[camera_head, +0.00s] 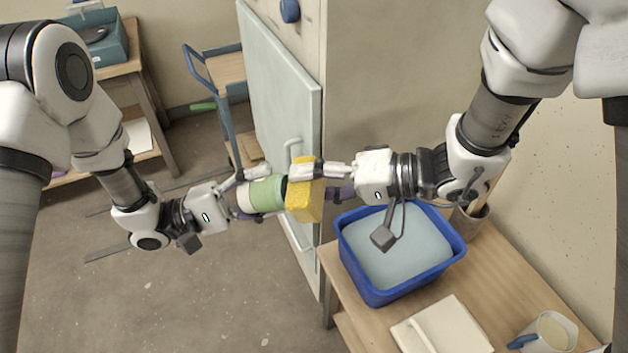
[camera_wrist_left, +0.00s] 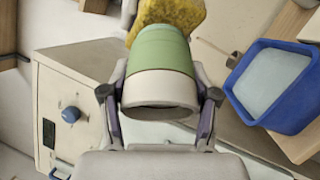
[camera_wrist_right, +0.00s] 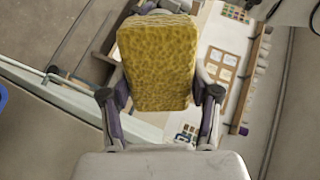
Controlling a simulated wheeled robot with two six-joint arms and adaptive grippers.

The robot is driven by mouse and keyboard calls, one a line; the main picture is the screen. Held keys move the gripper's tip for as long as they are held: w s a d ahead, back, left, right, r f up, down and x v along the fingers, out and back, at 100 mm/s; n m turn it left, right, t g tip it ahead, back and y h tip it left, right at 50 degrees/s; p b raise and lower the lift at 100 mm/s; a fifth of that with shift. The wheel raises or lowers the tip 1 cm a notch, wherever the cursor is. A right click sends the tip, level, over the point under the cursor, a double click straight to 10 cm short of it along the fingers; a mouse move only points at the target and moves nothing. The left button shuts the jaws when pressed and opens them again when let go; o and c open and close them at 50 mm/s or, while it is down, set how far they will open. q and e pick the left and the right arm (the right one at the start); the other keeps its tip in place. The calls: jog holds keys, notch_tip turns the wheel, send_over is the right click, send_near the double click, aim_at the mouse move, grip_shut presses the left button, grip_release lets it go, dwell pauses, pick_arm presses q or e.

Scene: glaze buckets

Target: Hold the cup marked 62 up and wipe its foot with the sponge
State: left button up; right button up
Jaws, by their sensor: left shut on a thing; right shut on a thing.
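A green and cream cup (camera_head: 262,195) lies on its side in the air, held by my left gripper (camera_head: 256,194). In the left wrist view the cup (camera_wrist_left: 160,70) has its cream end toward the wrist and its green end away. No number shows on it. My right gripper (camera_head: 312,180) is shut on a yellow sponge (camera_head: 303,203). The sponge (camera_wrist_right: 158,65) stands upright between its fingers in the right wrist view. The sponge is against or very close to the green end of the cup; the cup's far end is hidden behind it.
A blue tub (camera_head: 372,291) of pale liquid stands on a wooden table (camera_head: 510,285) at right, below my right arm. A pale cabinet door (camera_head: 275,110) is behind the cup. Open floor (camera_head: 190,300) lies below my left arm.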

jog(key=shift+w+a+f, duration=0.2)
jog(key=shift+a, duration=0.35)
dwell(1.1)
